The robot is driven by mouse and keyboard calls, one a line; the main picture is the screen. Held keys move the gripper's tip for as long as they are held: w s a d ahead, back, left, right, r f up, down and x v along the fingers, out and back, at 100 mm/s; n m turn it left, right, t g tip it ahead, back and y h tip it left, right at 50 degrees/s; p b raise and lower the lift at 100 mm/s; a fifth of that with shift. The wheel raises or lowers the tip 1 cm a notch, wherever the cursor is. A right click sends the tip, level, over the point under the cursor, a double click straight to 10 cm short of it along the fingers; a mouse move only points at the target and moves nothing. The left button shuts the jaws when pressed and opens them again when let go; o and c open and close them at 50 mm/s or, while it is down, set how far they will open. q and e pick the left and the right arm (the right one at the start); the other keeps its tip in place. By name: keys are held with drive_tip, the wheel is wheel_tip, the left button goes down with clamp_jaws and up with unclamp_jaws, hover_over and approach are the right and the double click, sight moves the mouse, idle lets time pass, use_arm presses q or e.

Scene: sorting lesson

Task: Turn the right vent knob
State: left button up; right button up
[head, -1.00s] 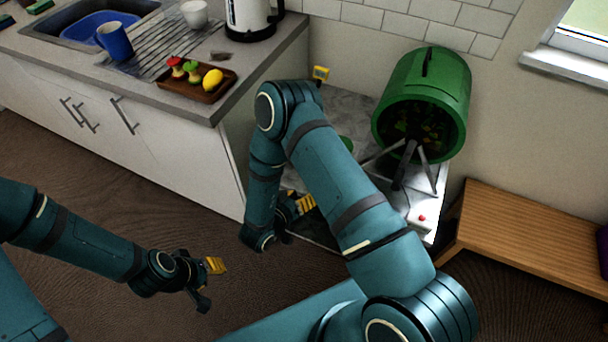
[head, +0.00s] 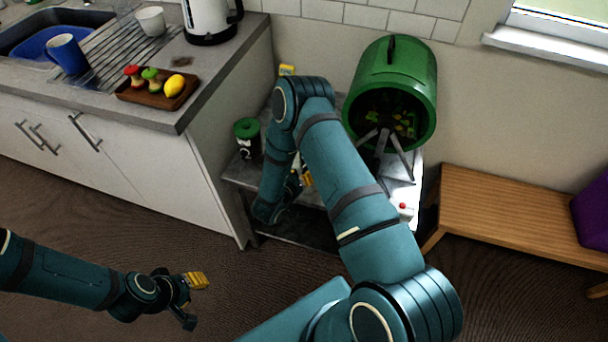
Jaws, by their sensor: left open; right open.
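A green drum composter (head: 412,68) stands on a metal stand on a low grey table, its open round end facing me with scraps inside. I cannot make out a vent knob; my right arm hides part of the table and of the drum's left side. My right gripper (head: 304,182) is mostly hidden behind my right forearm, over the low table, left of and below the drum; it is open. My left gripper (head: 192,301) is open and empty above the floor at the lower left, far from the drum.
A green-lidded dark canister (head: 247,138) stands at the low table's left end. A white panel with a red button (head: 403,206) is at its right end. A wooden bench (head: 520,215) stands right. A tray (head: 140,97) of scraps and a lemon sits on the counter.

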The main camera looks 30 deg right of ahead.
drive_tip(key=shift+o, duration=0.2)
drive_tip(key=shift+d, duration=0.15)
clamp_jaws()
drive_tip(key=shift+m, duration=0.3)
drive_tip(key=shift+m+t+y, duration=0.5)
drive_tip(key=shift+m, duration=0.1)
drive_tip(key=shift+s+d+m+t+y, duration=0.15)
drive_tip(key=shift+m+t+y, duration=0.45)
drive_tip(key=shift+m, duration=0.7)
